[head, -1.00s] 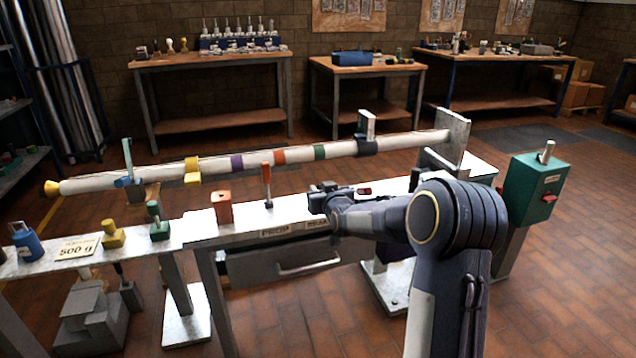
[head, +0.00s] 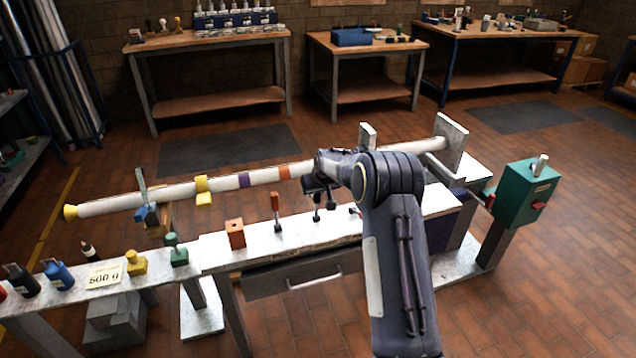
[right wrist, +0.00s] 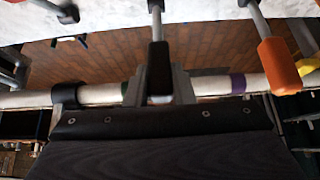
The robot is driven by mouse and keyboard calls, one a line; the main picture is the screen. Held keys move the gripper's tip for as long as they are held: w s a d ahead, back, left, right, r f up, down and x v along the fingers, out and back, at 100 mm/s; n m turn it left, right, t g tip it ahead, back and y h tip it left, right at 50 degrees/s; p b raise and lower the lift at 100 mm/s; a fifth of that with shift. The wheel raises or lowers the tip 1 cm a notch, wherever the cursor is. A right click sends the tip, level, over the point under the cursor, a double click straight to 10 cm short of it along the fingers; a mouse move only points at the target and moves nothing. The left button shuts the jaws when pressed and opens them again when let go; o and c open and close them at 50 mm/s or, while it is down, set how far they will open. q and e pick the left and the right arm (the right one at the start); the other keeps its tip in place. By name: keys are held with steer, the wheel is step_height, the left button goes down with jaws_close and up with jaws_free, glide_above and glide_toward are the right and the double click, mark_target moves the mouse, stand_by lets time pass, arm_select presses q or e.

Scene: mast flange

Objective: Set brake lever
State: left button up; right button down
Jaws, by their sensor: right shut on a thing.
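A black-handled lever stands upright on the white bench (head: 345,225), right of an orange-handled lever (head: 275,205). My right gripper (head: 317,190) is over the bench, with its fingers down at the black-handled lever. In the right wrist view its fingers (right wrist: 160,85) are on both sides of the black handle (right wrist: 158,62), shut on it. The orange handle (right wrist: 278,65) is to the right there, apart from the fingers. My right arm hides part of the bench and the labels on its front edge. My left gripper is not in view.
A long white tube (head: 125,202) with coloured bands runs behind the levers. An orange block (head: 235,234) and a green-knobbed block (head: 177,251) stand to the left. A teal box (head: 527,195) stands at the right.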

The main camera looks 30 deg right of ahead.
steer(key=shift+w+d+g+p, duration=0.1)
steer(key=shift+w+g+p, duration=0.25)
steer(key=shift+g+p, duration=0.1)
steer(key=shift+r, duration=0.1)
steer(key=c, duration=1.2)
jaws_free()
steer(key=shift+w, duration=0.1)
steer(key=shift+c, duration=0.2)
steer(key=d+v, duration=0.1)
steer(key=v, duration=0.6)
steer(key=shift+s+a+r+b, duration=0.3)
steer(key=shift+a, duration=0.2)
